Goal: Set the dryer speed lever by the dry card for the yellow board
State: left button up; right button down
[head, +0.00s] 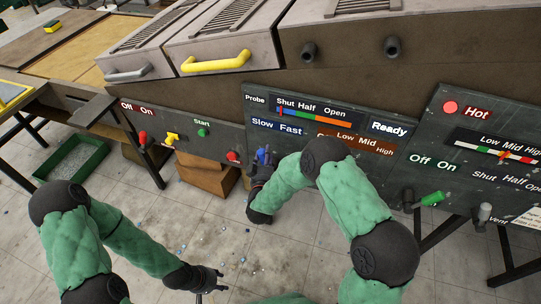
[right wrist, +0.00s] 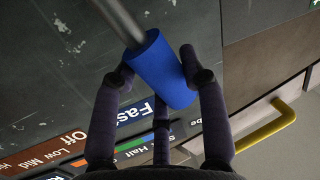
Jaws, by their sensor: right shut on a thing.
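The speed lever's blue handle (head: 262,155) is below the "Slow Fast" label (head: 277,125) on the dark dryer panel. In the right wrist view the blue handle (right wrist: 160,70) is between the fingers of my right gripper (right wrist: 165,75), on a metal rod, near the word "Fast". My right gripper (head: 260,168) is shut on this handle. The lever's exact setting is hard to tell. My left gripper (head: 218,280) is open and empty above the floor. A yellow-edged board (head: 12,94) shows at the left edge. A pale printed sheet (head: 530,218) is cut off at the right edge; its text is unreadable.
A green lever (head: 432,199) and a grey lever (head: 485,212) stick out at the right. Red, yellow and green controls sit on the left panel (head: 185,132). Yellow (head: 216,62) and grey (head: 128,74) handles are above. Cardboard boxes (head: 205,175) and a green tray (head: 75,160) are below.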

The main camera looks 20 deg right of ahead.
jog(key=shift+w+a+f+n+g+p, duration=0.2)
jog(key=shift+w+a+n, duration=0.1)
jog(key=shift+a+n, duration=0.2)
jog(key=shift+w+a+f+n+g+p, duration=0.15)
jog(key=shift+w+a+n, duration=0.1)
jog(key=shift+a+n, duration=0.25)
jog(key=shift+d, duration=0.1)
jog(key=c, duration=0.6)
grip_release()
jog(key=shift+w, duration=0.1)
jog(key=shift+c, duration=0.2)
jog(key=v, duration=1.2)
